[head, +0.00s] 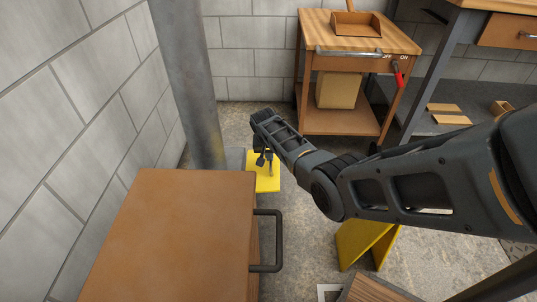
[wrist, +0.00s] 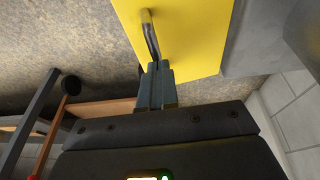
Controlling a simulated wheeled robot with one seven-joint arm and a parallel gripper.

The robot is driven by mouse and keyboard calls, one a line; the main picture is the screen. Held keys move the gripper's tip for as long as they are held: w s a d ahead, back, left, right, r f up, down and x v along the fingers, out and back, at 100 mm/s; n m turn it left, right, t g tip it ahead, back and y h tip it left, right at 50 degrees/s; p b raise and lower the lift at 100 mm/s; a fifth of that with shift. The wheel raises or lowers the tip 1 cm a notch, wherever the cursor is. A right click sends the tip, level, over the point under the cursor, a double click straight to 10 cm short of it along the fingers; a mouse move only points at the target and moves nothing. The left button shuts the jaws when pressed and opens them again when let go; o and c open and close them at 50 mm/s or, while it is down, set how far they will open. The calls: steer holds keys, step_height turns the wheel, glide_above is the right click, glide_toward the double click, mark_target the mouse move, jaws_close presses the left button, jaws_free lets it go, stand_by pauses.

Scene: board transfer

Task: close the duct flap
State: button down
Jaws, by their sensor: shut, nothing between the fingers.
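The duct flap (head: 268,182) is a flat yellow panel low down, beside a grey duct part (head: 236,158) at the foot of the wall column. It also shows in the wrist view (wrist: 195,35), with a thin metal handle (wrist: 149,32) on its face. My gripper (head: 266,160) is over the flap in the head view. In the wrist view my gripper (wrist: 157,66) has its fingers together with nothing between them, their tips at the end of the handle. I cannot tell whether they touch it. The arm hides part of the flap in the head view.
A brown cabinet (head: 165,230) with a dark handle stands at front left. A grey column (head: 188,80) rises behind it. A wooden cart (head: 345,130) stands at the back, and a yellow folded stand (head: 362,240) is below my arm. Floor between is open.

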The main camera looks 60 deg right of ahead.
steer(key=shift+s+f+t, duration=0.15)
steer(key=shift+f+t, duration=0.05)
steer(key=shift+t, duration=0.2)
steer(key=shift+s+d+f+t+y, duration=0.3)
steer(key=shift+f+t+y, duration=0.1)
steer(key=shift+t+y, duration=0.2)
steer(key=shift+s+f, duration=0.25)
steer(key=shift+f, duration=0.3)
steer(key=w+f+t+b, duration=0.1)
steer(key=f+b, duration=0.5)
steer(key=f, duration=0.3)
steer(key=w+a+f+t+y+b, duration=0.1)
steer(key=w+f+b, duration=0.1)
steer(key=f+b, duration=0.5)
steer(key=shift+a+f+m+t, duration=0.25)
steer(key=shift+f+m+t, duration=0.15)
steer(key=shift+f, duration=0.7)
steer(key=shift+r, duration=0.1)
